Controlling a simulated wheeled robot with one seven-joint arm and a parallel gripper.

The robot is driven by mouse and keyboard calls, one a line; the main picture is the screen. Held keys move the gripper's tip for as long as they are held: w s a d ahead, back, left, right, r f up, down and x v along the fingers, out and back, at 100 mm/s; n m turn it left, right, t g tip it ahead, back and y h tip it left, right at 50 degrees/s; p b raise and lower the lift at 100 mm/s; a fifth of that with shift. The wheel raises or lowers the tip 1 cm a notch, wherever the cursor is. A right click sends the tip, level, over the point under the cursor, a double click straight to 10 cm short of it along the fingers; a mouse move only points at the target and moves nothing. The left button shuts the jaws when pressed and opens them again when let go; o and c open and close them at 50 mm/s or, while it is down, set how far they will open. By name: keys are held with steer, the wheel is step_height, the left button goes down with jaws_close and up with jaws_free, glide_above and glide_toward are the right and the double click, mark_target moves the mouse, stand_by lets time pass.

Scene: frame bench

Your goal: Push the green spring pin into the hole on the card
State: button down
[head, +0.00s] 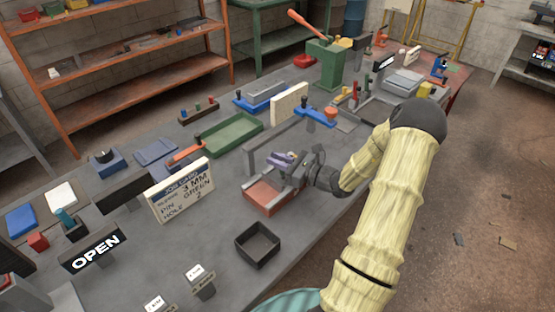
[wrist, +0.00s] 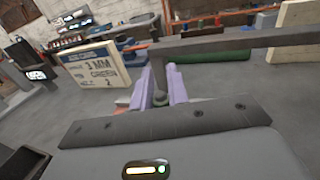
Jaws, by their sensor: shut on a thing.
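The job card (head: 181,190) stands upright on the bench and reads 3 MM, pin GREEN, hole 2; it also shows in the wrist view (wrist: 95,67). My gripper (head: 283,160) is over the far side of a low reddish block (head: 268,196). In the wrist view its two purple fingers (wrist: 161,90) are close together on a small dark greenish piece (wrist: 160,99). I cannot tell from its shape whether this is the green spring pin. The numbered holes are not readable in either view, and my gripper hides part of the block.
A grey raised bar (head: 276,138) stands just behind my gripper. A green tray (head: 232,134) lies farther back left. An open black box (head: 257,244) stands nearer the front. An OPEN sign (head: 95,248) stands at left. Bare bench lies between the card and the black box.

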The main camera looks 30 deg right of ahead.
steer(key=shift+f+b, duration=0.5)
steer(key=shift+f, duration=0.4)
steer(key=c, duration=1.3)
jaws_free()
steer(key=shift+s, duration=0.1)
steer(key=b+v, duration=0.2)
steer(key=v, duration=1.5)
steer(key=shift+s+d+r, duration=0.1)
steer(key=shift+r, duration=0.05)
